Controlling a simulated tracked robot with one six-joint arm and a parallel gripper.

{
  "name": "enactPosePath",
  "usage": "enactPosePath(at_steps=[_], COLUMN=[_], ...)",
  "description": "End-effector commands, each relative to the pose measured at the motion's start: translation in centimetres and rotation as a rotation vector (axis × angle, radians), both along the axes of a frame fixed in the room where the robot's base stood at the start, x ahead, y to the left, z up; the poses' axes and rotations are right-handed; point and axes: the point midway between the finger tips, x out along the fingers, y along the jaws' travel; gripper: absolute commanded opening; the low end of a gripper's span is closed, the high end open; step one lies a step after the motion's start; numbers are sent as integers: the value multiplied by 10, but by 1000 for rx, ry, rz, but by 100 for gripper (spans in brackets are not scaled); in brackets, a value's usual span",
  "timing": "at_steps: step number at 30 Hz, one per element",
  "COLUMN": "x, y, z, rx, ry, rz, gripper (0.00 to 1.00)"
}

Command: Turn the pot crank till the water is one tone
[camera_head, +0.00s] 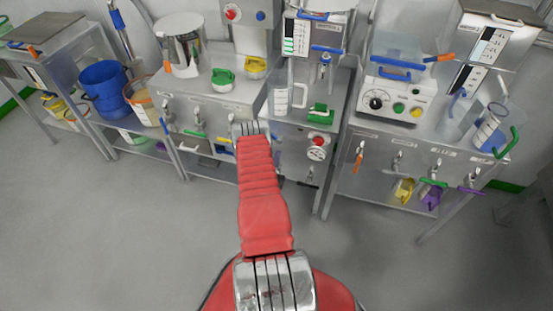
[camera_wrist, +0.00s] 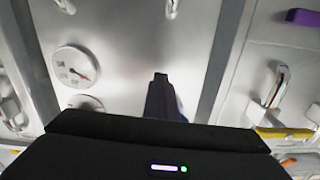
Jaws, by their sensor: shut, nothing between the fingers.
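A steel pot (camera_head: 185,48) stands on the left part of the middle counter in the head view. An orange grip (camera_head: 167,67) hangs at its left side; I cannot tell whether this is the crank. The water and its tone cannot be made out. My red-sleeved arm reaches forward to the counter front, right of and below the pot, and apart from it. My gripper (camera_wrist: 160,80) shows in the wrist view, its dark fingers shut and empty before a grey metal panel. The pot is not seen in the wrist view.
A round dial (camera_wrist: 75,66) is on the panel left of my fingers. Clear jugs (camera_head: 288,90), a green-handled piece (camera_head: 321,114) and a machine with a knob (camera_head: 390,103) stand on the counters. The grey floor in front is clear.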

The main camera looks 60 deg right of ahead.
Motion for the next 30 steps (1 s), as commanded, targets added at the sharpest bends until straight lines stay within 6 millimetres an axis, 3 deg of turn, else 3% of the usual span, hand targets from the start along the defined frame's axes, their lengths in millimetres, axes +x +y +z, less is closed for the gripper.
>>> enactPosePath(at_steps=[25,30], x=[0,0], y=[0,0], z=[0,0], rx=[0,0], ry=[0,0], rz=[0,0], gripper=[0,12])
